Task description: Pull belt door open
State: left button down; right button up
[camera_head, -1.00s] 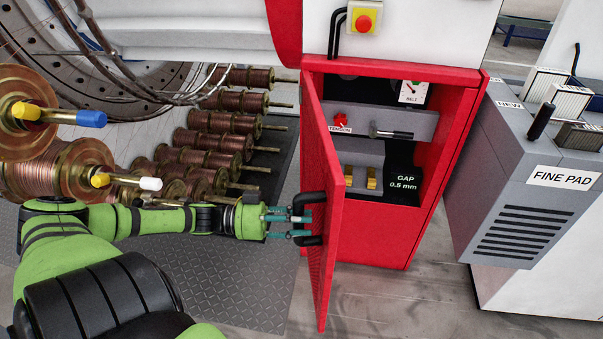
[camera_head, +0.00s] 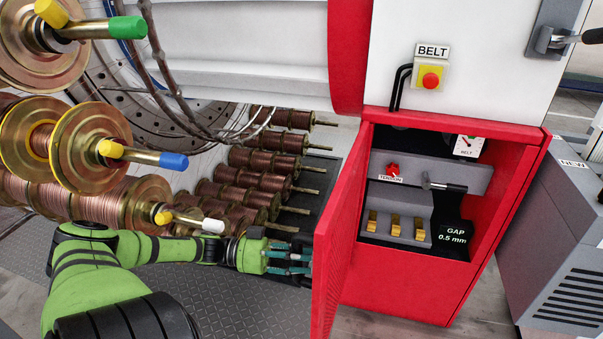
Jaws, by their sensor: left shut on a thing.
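The red belt door (camera_head: 337,235) stands swung open on the left side of the red cabinet (camera_head: 395,293). My left gripper (camera_head: 300,262) is at the door's outer face, shut on its black handle (camera_head: 302,243), which is partly hidden by the fingers and the door edge. Inside the cabinet show a red tension knob (camera_head: 394,170), a lever with a black grip (camera_head: 445,186), several brass pieces on a grey block (camera_head: 396,227), a belt gauge (camera_head: 467,146) and a black gap sign (camera_head: 453,238). My right gripper is not in view.
Several copper spools (camera_head: 240,190) stand behind and left of my left arm. A yellow box with a red button (camera_head: 430,79) is above the cabinet. A grey unit (camera_head: 555,240) stands to the right. Patterned floor plate (camera_head: 200,300) lies below the arm.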

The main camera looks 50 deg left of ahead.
pick_arm(q)
jog(key=shift+s+d+f, duration=0.1)
jog(key=shift+s+f, duration=0.1)
jog(key=c, duration=0.8)
grip_release()
jog(key=shift+r, duration=0.1)
jog(key=v, duration=1.2)
